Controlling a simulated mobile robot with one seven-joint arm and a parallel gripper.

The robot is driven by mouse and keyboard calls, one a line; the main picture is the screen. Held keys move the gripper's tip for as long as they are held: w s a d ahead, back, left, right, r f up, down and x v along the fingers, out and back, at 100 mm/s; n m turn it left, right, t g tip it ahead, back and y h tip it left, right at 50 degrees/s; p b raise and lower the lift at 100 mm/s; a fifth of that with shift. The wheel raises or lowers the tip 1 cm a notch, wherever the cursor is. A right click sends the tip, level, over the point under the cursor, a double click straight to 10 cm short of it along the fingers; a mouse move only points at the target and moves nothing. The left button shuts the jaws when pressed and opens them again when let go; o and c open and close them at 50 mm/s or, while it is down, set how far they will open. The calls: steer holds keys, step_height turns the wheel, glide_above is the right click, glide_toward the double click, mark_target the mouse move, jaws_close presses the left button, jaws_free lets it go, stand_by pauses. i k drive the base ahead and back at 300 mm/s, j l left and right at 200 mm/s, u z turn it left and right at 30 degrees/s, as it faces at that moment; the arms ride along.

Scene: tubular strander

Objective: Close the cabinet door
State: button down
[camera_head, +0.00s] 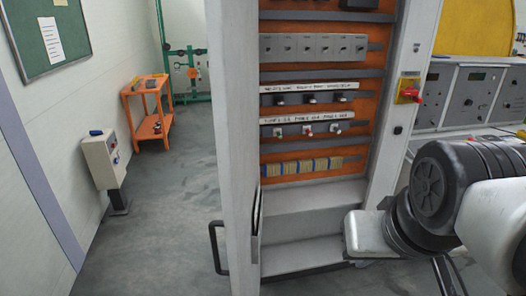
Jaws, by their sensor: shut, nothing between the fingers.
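The cabinet (316,200) stands in the middle, its orange back panel and rows of switches exposed. Its pale grey door (228,130) stands open on the left side, swung out toward me and seen at a steep angle. A black bar handle (218,248) sits low on the door's left, outer face. My gripper (366,236) is at the lower right, in front of the cabinet's lower right part, well to the right of the door and apart from it. It is shut and empty; its fingertips are hard to make out.
A red and yellow switch (408,92) is on the cabinet's right frame. Grey control consoles (480,92) stand at the right. On the left are a grey pedestal box (103,160) and an orange trolley (147,112). The floor (160,225) left of the door is clear.

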mark_target(232, 25)
steer(key=k+j, duration=0.1)
steer(key=j, duration=0.3)
steer(key=k+j, duration=0.1)
steer(key=j, duration=0.75)
steer(key=k, duration=0.05)
